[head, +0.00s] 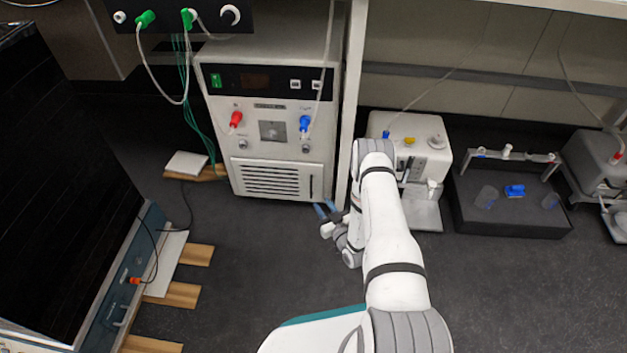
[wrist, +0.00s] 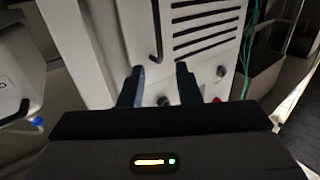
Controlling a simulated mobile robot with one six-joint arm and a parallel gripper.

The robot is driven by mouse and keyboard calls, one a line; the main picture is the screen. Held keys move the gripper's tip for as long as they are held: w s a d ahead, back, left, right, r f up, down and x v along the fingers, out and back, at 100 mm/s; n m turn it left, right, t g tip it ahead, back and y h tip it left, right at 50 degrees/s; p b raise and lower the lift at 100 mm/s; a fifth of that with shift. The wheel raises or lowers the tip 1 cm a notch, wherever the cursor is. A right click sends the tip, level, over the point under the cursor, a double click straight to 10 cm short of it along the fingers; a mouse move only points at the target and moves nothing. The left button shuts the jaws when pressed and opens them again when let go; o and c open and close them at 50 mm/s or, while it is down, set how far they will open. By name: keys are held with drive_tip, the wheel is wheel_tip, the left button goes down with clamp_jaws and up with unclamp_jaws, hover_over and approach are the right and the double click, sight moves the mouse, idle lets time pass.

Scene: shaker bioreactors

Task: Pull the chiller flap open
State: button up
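The chiller (head: 265,125) is a white box with a black top panel, a red and a blue connector, and a slatted flap (head: 268,180) low on its front. A dark upright handle (head: 311,187) sits at the flap's right edge. My gripper (head: 324,210) is just below and right of the handle. The wrist view shows the chiller upside down, with the flap's slats (wrist: 205,20) at the top. There, my gripper (wrist: 159,75) is open and empty, its two blue fingers apart. The handle (wrist: 155,38) lies beyond the fingertips, roughly between them. The flap looks shut.
A white bench post (head: 350,100) stands right beside the chiller, close to my arm. A white pump unit (head: 425,140) and a black tray (head: 510,215) stand to the right. A dark cabinet (head: 60,180) is at left. The floor before the chiller is clear.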

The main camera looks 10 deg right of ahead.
sight(311, 188)
drive_tip(key=b+x, duration=0.3)
drive_tip(key=x, duration=0.4)
drive_tip(key=shift+w+f, duration=0.1)
drive_tip(key=shift+f, duration=0.05)
drive_tip(key=shift+w+a, duration=0.15)
drive_tip(key=shift+w, duration=0.45)
drive_tip(key=shift+c, duration=0.5)
clamp_jaws()
